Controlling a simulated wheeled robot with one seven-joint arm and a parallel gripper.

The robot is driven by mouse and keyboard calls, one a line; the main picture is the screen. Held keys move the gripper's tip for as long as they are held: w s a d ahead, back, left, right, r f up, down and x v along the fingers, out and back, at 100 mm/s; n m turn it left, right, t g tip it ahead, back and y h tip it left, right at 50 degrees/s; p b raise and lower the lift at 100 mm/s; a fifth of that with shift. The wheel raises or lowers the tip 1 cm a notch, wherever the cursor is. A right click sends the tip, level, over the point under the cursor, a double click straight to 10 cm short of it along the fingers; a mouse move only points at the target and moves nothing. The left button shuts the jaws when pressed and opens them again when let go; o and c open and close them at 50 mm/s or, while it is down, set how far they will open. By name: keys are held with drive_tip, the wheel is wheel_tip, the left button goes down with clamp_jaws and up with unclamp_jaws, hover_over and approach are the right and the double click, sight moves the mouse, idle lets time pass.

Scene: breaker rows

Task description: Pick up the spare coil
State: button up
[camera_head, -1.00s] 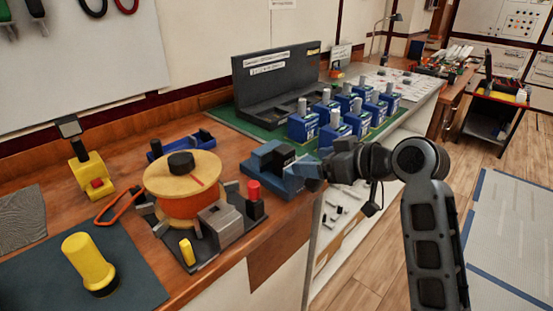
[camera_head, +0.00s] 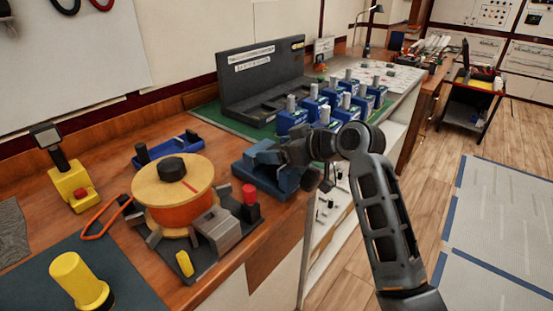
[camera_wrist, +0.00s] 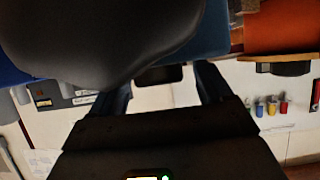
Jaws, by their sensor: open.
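A spool with pale wooden flanges and an orange winding (camera_head: 180,215) stands on a dark stand on the bench; it is the only wound coil I can make out, and I cannot tell whether it is the spare coil. My gripper (camera_head: 264,153) is right of the spool, close to a dark blue block (camera_head: 262,182); I cannot tell whether they touch. In the wrist view my gripper (camera_wrist: 163,80) has its two fingers apart. A large dark rounded shape and blue surfaces fill the top, close to the lens. The orange winding (camera_wrist: 280,25) shows at the upper right, outside the fingers.
Blue breakers with grey posts (camera_head: 292,118) stand in rows on a green mat behind the gripper, before a dark labelled rack (camera_head: 262,85). A yellow cylinder (camera_head: 78,280) and a yellow box with a red button (camera_head: 75,185) are at the left. Open floor lies right of the bench.

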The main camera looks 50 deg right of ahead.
drive_tip(key=shift+w+f, duration=0.15)
drive_tip(key=shift+w, duration=0.2)
drive_tip(key=shift+c, duration=0.2)
drive_tip(key=c, duration=1.2)
